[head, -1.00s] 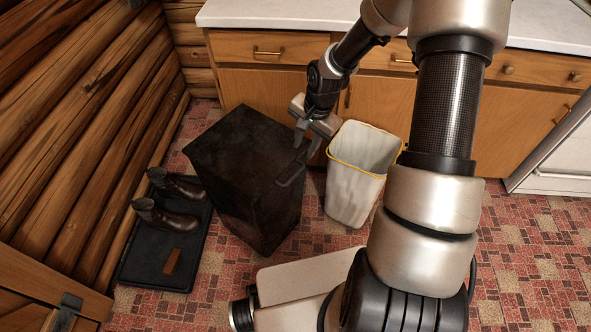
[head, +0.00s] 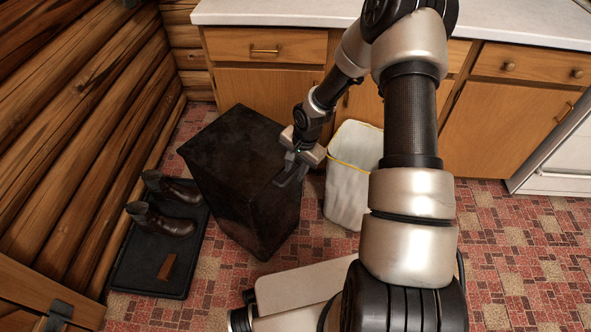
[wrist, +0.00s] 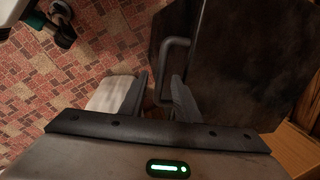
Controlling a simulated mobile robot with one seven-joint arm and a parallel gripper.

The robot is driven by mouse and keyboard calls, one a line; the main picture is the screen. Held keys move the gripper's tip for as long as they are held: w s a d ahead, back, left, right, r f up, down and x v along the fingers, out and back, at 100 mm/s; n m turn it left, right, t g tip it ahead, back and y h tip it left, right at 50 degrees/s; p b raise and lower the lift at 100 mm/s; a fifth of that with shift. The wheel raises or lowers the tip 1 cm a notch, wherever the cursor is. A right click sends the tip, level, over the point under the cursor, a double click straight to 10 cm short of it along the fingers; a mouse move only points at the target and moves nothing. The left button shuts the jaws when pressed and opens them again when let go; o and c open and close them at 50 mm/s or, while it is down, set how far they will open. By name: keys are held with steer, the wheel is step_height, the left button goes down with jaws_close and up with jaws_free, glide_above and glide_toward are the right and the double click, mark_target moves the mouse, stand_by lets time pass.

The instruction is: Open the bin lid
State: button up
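The bin is a dark, box-shaped container (head: 240,190) left of centre in the head view, with its flat lid (head: 232,145) down. A dark bar handle (head: 291,174) sits at the lid's right edge; it also shows in the wrist view (wrist: 175,42). My gripper (head: 291,168) is at this handle, pointing down. In the wrist view its two fingers (wrist: 159,97) stand apart, with the handle's near end in or just beyond the gap between them. I cannot tell whether either finger touches the handle.
A pale, open wastebasket with a yellow rim (head: 347,190) stands close to the bin's right. Boots (head: 170,208) rest on a black tray (head: 135,270) to the left, by the log wall. Wooden cabinets (head: 265,95) stand behind. Patterned floor is free at the right.

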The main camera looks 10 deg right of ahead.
jaws_close()
steer(key=shift+r, duration=0.15)
